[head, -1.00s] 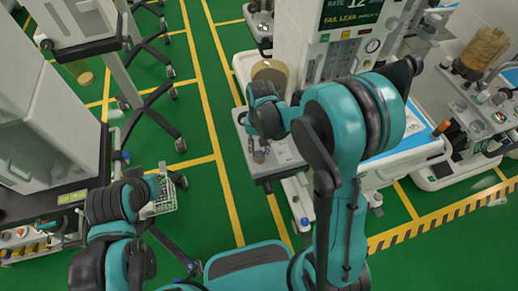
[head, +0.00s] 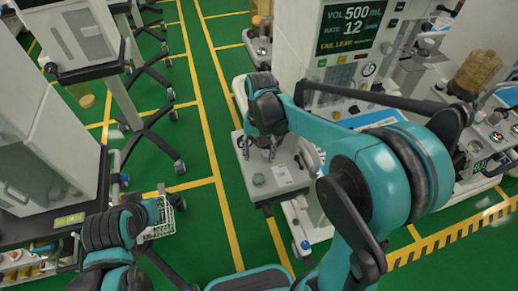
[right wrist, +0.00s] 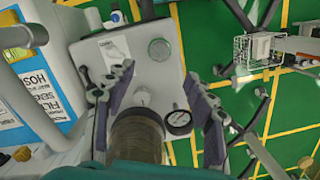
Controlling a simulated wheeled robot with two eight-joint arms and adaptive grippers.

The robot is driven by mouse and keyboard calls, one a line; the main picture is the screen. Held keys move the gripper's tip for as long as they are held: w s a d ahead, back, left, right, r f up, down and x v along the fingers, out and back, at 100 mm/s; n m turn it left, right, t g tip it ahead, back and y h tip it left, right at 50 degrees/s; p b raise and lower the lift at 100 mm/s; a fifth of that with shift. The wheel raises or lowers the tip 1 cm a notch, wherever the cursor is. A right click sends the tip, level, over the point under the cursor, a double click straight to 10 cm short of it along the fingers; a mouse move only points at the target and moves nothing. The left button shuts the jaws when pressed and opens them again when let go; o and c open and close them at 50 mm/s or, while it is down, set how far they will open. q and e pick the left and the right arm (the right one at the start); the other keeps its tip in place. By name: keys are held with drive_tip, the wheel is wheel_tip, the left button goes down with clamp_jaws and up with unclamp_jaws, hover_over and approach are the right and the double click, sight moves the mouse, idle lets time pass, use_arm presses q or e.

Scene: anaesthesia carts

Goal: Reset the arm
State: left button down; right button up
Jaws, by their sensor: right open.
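My right arm (head: 400,175) reaches from the lower right across the anaesthesia machine. Its gripper (head: 262,150) hangs over the grey metal panel (head: 283,187) at the machine's front left. In the right wrist view the two dark fingers stand wide apart and nothing is held between them. The grey panel (right wrist: 140,75) lies beyond them, with a round gauge (right wrist: 178,120), a pale knob and a greenish knob (right wrist: 160,49). A dark brownish cylinder (right wrist: 138,138) shows between the finger bases. My left arm (head: 112,228) is at the lower left; its gripper cannot be made out.
The machine's screen column (head: 345,40) stands behind the right arm. Another cart with a tan canister (head: 477,75) is at the right. Grey cabinets (head: 40,140) and wheeled stands are at the left. A wire basket (head: 165,222) is beside my left arm. Green floor with yellow lines lies open between.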

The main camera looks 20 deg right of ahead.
drive_tip(key=s+d+r+n+t, duration=0.2)
drive_tip(key=s+t, duration=0.2)
drive_tip(key=s, duration=0.2)
drive_tip(key=s+d+r+n+t, duration=0.2)
drive_tip(key=s+r+t, duration=0.1)
drive_tip(key=s+t, duration=0.1)
drive_tip(key=shift+s+r+h, duration=0.3)
drive_tip(key=shift+s+r, duration=0.05)
drive_tip(key=shift+s, duration=0.5)
drive_tip(key=shift+d, duration=0.15)
idle(0.3)
